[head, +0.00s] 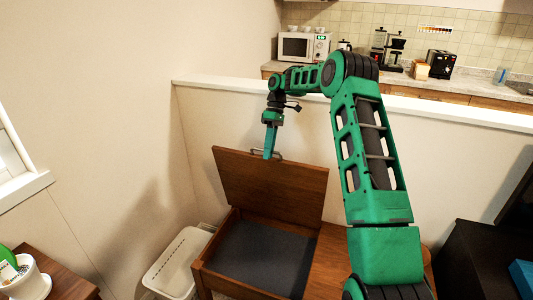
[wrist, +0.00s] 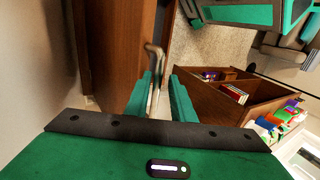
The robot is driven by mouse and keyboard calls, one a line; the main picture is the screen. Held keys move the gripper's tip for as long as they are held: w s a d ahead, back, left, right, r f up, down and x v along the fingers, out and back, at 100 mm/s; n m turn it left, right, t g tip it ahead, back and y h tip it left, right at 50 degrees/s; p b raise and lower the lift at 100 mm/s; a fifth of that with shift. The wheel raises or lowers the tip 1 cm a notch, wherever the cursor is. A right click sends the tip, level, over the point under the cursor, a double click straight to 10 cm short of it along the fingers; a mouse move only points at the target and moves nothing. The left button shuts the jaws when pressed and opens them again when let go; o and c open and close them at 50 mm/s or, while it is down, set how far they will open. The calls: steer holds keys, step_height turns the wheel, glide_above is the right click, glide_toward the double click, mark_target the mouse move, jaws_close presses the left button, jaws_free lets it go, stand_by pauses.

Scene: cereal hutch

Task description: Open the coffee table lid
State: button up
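The wooden coffee table (head: 209,268) stands by the low wall with its lid (head: 270,190) raised steeply. Its dark grey inside (head: 262,258) is exposed and looks empty. A metal handle (head: 268,153) sits at the lid's top edge. My gripper (head: 269,155) points down at this handle. In the wrist view, the handle (wrist: 154,62) reaches between the two green fingers of my gripper (wrist: 162,95), close to the left finger. A gap shows beside the right finger, so the fingers look apart around the handle. The lid (wrist: 112,45) stands at the left there.
A white bin (head: 178,262) stands left of the table. A side table (head: 60,275) with a white pot (head: 28,282) is at the lower left. The low wall (head: 205,105) runs behind, with a kitchen counter beyond. Dark furniture (head: 470,255) stands at the right.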

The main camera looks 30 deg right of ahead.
steer(key=shift+d+f, duration=0.1)
steer(key=v, duration=1.1)
steer(key=shift+a, duration=0.2)
stand_by(0.4)
